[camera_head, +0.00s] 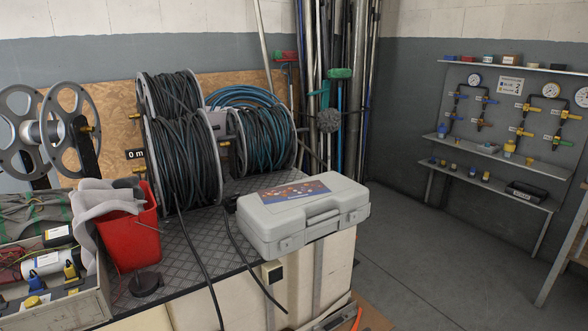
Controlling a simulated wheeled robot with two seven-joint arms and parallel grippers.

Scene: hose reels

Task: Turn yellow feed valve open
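Several small yellow valve-like fittings show, and I cannot tell which one is the feed valve. Some are on the wall panel (515,100) at the right, among pipes and round gauges (551,90). A yellow fitting (139,170) sits at the left side of the black hose reel (183,145), and another (226,144) is between this reel and the blue hose reel (265,138). They are too small to tell whether any is open or shut. Neither of my grippers is in view.
A grey case (303,216) lies on the bench's right end. A red bucket (130,235) with grey cloth and a parts tray (60,312) stand at the left. Black hoses hang over the front edge. Clear floor (430,240) lies before the wall panel.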

